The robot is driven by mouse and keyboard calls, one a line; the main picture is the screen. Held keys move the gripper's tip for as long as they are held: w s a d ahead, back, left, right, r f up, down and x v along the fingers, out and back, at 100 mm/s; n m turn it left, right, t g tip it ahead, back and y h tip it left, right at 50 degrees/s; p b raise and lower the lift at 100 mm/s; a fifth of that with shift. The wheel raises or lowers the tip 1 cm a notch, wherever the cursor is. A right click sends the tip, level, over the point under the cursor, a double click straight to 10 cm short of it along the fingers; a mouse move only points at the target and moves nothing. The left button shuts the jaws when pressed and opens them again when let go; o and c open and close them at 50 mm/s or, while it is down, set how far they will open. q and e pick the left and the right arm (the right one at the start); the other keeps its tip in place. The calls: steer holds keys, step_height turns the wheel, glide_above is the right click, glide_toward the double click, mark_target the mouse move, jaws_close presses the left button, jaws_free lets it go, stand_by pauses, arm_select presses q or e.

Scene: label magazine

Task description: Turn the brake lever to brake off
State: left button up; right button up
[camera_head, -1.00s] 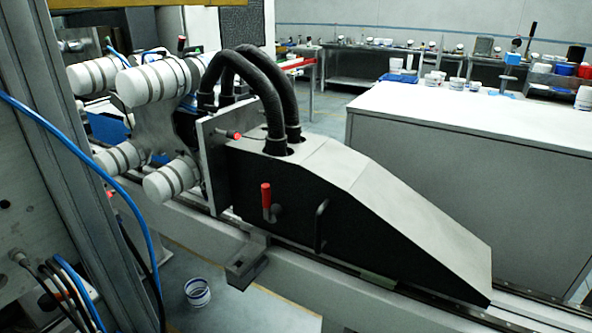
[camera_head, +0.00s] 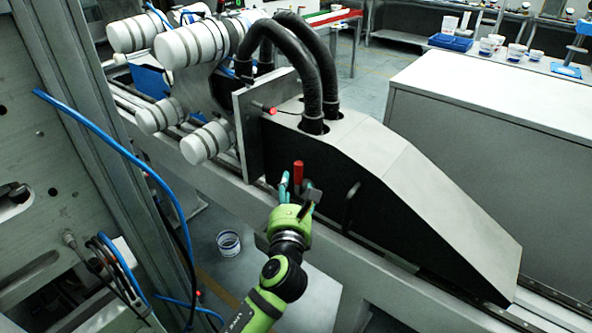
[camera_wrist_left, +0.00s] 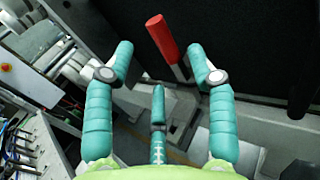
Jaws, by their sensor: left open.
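The brake lever (camera_head: 298,172) has a red grip and sticks up on the dark side of the machine housing (camera_head: 330,180). In the left wrist view the red grip (camera_wrist_left: 162,38) stands in front of the fingertips, between the two side fingers in the picture, with its metal stem below it. My left gripper (camera_head: 298,190) is at the lever in the head view, its green body just below it. In the left wrist view my left gripper (camera_wrist_left: 160,68) is open, with teal fingers spread and nothing between them. I cannot tell whether a finger touches the lever. My right gripper is not in view.
A black handle (camera_head: 351,204) is on the housing right of the lever. White rollers (camera_head: 190,43) and thick black hoses (camera_head: 310,55) are at upper left. A rail runs below the housing. A blue cable (camera_head: 120,150) hangs at left. A white cup (camera_head: 229,242) stands on the floor.

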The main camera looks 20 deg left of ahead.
mark_target(296, 173)
arm_select(q)
steer(key=shift+w+a+r, duration=0.1)
steer(key=shift+w+r, duration=0.15)
steer(key=shift+w, duration=0.1)
steer(key=shift+p+x, duration=0.3)
steer(key=shift+x, duration=2.9)
steer(key=shift+f, duration=0.15)
jaws_close()
